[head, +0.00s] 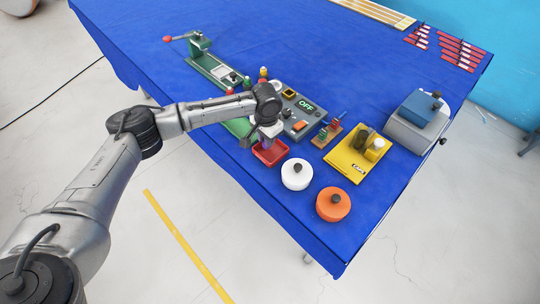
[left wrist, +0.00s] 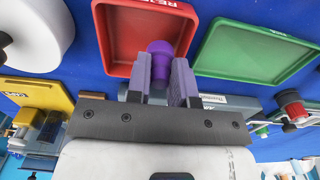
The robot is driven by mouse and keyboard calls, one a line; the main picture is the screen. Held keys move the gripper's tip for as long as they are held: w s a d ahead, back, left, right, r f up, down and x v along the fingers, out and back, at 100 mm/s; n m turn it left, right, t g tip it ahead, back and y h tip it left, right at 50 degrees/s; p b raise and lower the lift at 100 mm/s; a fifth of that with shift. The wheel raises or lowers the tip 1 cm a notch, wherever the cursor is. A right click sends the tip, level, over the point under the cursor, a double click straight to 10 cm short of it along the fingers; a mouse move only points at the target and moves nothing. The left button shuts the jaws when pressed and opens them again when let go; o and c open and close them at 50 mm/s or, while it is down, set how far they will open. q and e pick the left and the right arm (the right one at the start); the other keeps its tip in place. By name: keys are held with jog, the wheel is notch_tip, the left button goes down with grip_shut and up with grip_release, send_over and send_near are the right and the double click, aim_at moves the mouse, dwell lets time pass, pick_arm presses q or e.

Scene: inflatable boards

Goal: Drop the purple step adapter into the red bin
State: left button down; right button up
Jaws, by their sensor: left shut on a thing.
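The purple step adapter (left wrist: 160,62) is between the two fingers of my left gripper (left wrist: 162,84), which is shut on it. Its rounded purple end points toward the red bin (left wrist: 118,58) and overlaps the bin's floor in the left wrist view. In the head view my left gripper (head: 266,138) is at the red bin (head: 272,156), just above its far part, and hides much of the adapter. The bin's visible floor is empty. I cannot tell exactly how high the adapter is above it. My right gripper is not in view.
A green tray (left wrist: 250,50) lies beside the red bin.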

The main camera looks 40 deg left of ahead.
pick_arm(q)
jog(key=shift+f, duration=0.15)
jog(key=c, duration=0.9)
grip_release()
jog(key=shift+r+p, duration=0.95)
jog(key=shift+r, duration=5.95)
